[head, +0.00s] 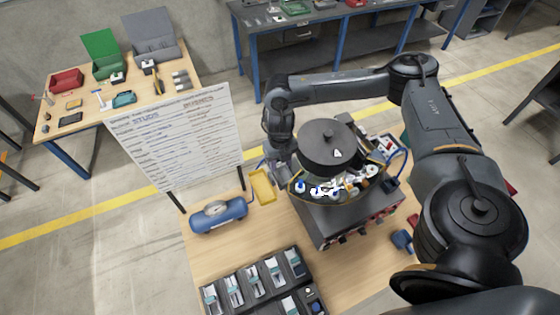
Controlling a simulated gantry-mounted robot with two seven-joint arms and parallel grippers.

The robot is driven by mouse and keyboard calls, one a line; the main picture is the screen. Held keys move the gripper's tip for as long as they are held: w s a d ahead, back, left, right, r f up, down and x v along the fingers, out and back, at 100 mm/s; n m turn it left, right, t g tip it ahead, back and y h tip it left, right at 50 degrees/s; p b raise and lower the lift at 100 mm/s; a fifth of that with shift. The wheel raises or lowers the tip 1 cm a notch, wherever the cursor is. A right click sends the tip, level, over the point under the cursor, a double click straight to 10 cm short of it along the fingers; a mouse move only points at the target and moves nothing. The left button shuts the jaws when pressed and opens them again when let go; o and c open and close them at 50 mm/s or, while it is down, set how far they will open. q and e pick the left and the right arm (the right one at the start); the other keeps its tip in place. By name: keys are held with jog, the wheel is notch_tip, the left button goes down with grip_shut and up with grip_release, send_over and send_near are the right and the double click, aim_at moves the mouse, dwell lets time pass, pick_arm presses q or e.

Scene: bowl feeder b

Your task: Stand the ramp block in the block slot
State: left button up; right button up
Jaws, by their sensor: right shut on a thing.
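My right gripper (283,172) points down at the left rim of the bowl feeder (313,210), beside a yellow tray (262,187). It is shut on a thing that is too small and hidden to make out. I cannot pick out the ramp block for certain. The bowl holds several white, blue and orange parts, with a dark round cover (328,142) above them. A dark rack (258,285) with several slots lies at the front of the table; I cannot tell whether the block slot is there. My left gripper is out of view.
A blue cylinder with a gauge (218,214) lies left of the feeder, before a white written board (178,135). A blue object (402,240) lies at right. A side table (60,140) with bins stands at back left. Bare wood shows between cylinder and rack.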

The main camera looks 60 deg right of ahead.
jog(key=shift+f, duration=0.15)
jog(key=o, duration=1.2)
